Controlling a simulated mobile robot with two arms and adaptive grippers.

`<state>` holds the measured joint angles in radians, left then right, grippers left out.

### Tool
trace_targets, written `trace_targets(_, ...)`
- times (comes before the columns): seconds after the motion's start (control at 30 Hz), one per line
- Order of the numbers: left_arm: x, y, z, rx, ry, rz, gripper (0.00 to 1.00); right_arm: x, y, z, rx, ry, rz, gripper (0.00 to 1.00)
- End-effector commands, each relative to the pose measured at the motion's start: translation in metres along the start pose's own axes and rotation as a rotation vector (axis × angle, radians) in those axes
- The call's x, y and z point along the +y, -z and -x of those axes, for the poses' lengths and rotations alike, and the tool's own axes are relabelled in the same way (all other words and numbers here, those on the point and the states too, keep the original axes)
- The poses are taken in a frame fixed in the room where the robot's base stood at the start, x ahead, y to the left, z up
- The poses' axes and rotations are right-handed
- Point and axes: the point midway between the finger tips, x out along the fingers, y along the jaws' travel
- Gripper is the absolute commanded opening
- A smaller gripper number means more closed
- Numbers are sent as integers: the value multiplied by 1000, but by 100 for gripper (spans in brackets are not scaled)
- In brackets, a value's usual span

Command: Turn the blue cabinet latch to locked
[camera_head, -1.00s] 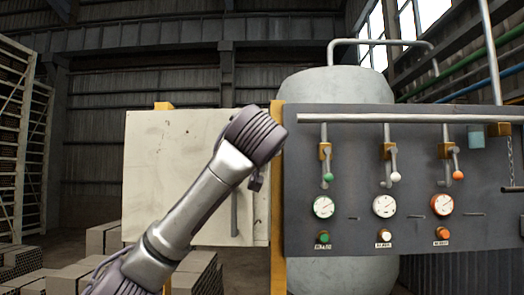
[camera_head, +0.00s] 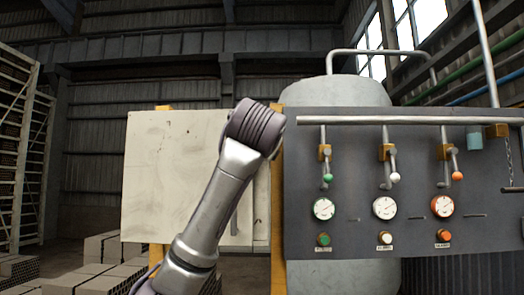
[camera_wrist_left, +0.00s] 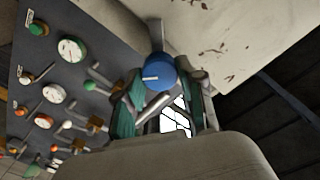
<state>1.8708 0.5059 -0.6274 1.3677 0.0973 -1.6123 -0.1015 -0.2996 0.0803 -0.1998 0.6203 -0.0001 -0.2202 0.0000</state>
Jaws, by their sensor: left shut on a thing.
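The blue cabinet latch knob (camera_wrist_left: 160,72) shows in the left wrist view, with a short white mark on its face. A grey rod runs up from it along the pale cabinet. My left gripper (camera_wrist_left: 163,92) has teal-padded fingers on either side of the knob and is shut on it. In the head view, the pale cabinet door (camera_head: 170,175) stands left of the yellow post. My left arm covers its right part and hides the gripper and latch there. My right gripper is in neither view.
A dark gauge panel (camera_head: 350,235) with several valve levers, dials and buttons adjoins the cabinet on the right. A horizontal grey pipe (camera_head: 400,119) runs along its top. Grey blocks (camera_head: 100,247) are stacked at lower left. A pale rack (camera_head: 20,150) stands at far left.

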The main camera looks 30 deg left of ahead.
Motion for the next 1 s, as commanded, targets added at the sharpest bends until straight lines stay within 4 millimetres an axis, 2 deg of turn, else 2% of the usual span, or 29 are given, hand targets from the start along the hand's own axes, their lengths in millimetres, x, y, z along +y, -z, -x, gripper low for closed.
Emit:
trace_targets(0.6,0,1,0,2,0,-564,4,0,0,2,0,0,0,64)
trace_targets(1.0,1,1,0,2,0,-778,4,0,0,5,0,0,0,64)
